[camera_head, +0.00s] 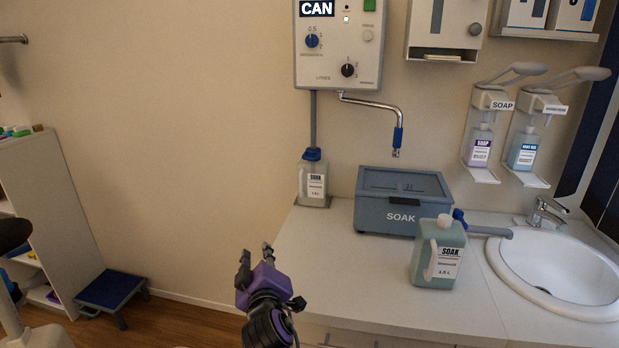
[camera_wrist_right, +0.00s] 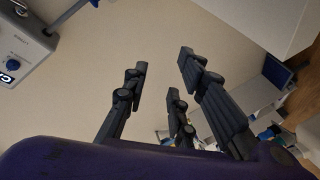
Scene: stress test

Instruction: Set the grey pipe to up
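A short grey pipe (camera_head: 490,231) lies about level at the right side of the blue-grey SOAK box (camera_head: 388,222), its free end at the sink's left rim. A blue valve handle (camera_head: 459,214) sits near its box end, which is partly hidden by a SOAK jug (camera_head: 440,252). My right gripper (camera_head: 256,252) is at the counter's left edge, well left of the pipe and touching nothing. Its fingers stand apart and empty in the right wrist view (camera_wrist_right: 165,80). The pipe is not visible there. I cannot make out my left gripper.
The green-filled jug stands in front of the box. A sink (camera_head: 560,262) with a tap is at right. A wall dispenser (camera_head: 338,45) has a bent metal spout (camera_head: 370,101) above the box. Another jug (camera_head: 314,182) stands at the back left. The counter's front left is clear.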

